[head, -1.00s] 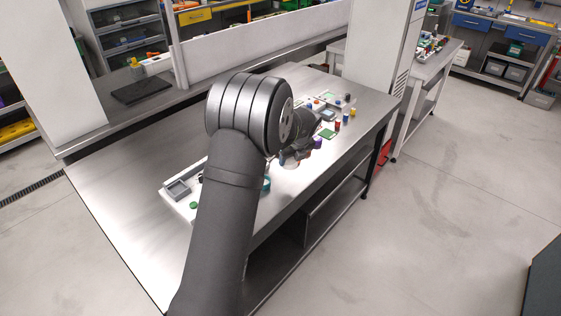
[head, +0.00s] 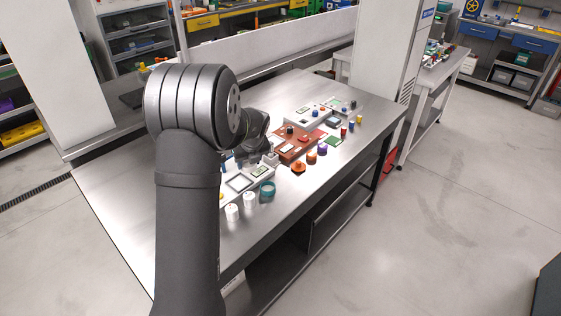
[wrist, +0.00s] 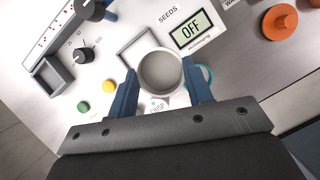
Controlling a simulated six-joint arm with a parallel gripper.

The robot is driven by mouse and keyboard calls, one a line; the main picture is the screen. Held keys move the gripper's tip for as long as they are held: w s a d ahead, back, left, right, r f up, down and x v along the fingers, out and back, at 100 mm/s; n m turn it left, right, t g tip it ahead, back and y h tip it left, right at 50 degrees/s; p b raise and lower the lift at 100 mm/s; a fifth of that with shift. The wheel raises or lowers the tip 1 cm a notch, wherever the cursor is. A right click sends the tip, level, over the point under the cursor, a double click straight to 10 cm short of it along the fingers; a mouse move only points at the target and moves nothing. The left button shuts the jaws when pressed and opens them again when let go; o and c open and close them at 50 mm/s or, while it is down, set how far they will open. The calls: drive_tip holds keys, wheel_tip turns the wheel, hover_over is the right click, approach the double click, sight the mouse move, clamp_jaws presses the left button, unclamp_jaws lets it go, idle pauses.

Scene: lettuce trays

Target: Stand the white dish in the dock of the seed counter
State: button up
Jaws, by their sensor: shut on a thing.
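My gripper (wrist: 158,68) has its two blue fingers shut on the white dish (wrist: 160,74), one on each side of its round wall. The dish is seen from above, open and empty, over the white panel of the seed counter (wrist: 125,25). It overlaps the lower right of a grey square frame (wrist: 132,38), which looks like the dock. I cannot tell how high above the panel the dish is. The counter's display (wrist: 193,30) reads OFF. In the head view the seed counter (head: 252,185) is partly behind my arm, and the held dish is hidden.
A black knob (wrist: 84,55), a grey recess (wrist: 50,76), a green button (wrist: 83,107) and a yellow button (wrist: 109,87) are on the panel. A teal dish (head: 267,191) and white cups (head: 232,212) stand in front. An orange piece (head: 298,168) lies to the right.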

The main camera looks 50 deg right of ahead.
drive_tip(key=shift+w+a+f, duration=0.45)
drive_tip(key=shift+f, duration=0.5)
drive_tip(key=shift+w+a+f, duration=0.45)
drive_tip(key=shift+w+f, duration=0.05)
drive_tip(key=shift+f, duration=0.45)
drive_tip(key=shift+w+a+f, duration=0.45)
drive_tip(key=shift+f, duration=0.5)
drive_tip(key=shift+f, duration=0.6)
drive_tip(key=o, duration=1.2)
drive_tip(key=shift+d, duration=0.1)
drive_tip(key=shift+s+d+r, duration=0.1)
